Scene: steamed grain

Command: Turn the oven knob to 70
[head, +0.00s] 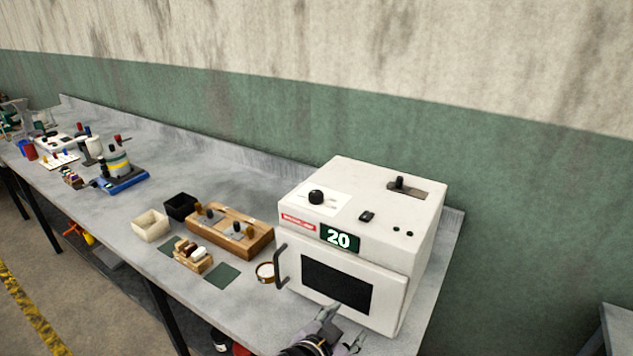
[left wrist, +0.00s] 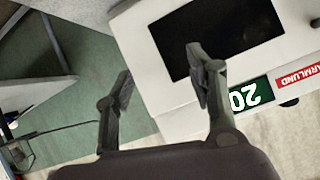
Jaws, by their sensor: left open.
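The white oven (head: 412,262) stands at the right end of the bench. Its black round knob (head: 316,196) sits on a white plate on the top, at the left. The display (head: 340,238) on the front reads 20. My left gripper (head: 342,330) is in front of the oven door, low in the head view, open and empty, away from the knob. In the left wrist view the open fingers (left wrist: 160,75) show with the dark door window (left wrist: 215,35) and the display (left wrist: 250,97) behind them. The knob's top is not clear in that view. My right gripper is not in view.
A slider (head: 402,184) and a small black switch (head: 366,216) are also on the oven top. The door handle (head: 281,265) sticks out at left. Left of the oven are a round dish (head: 265,272), a wooden block (head: 229,231) and open boxes (head: 151,226).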

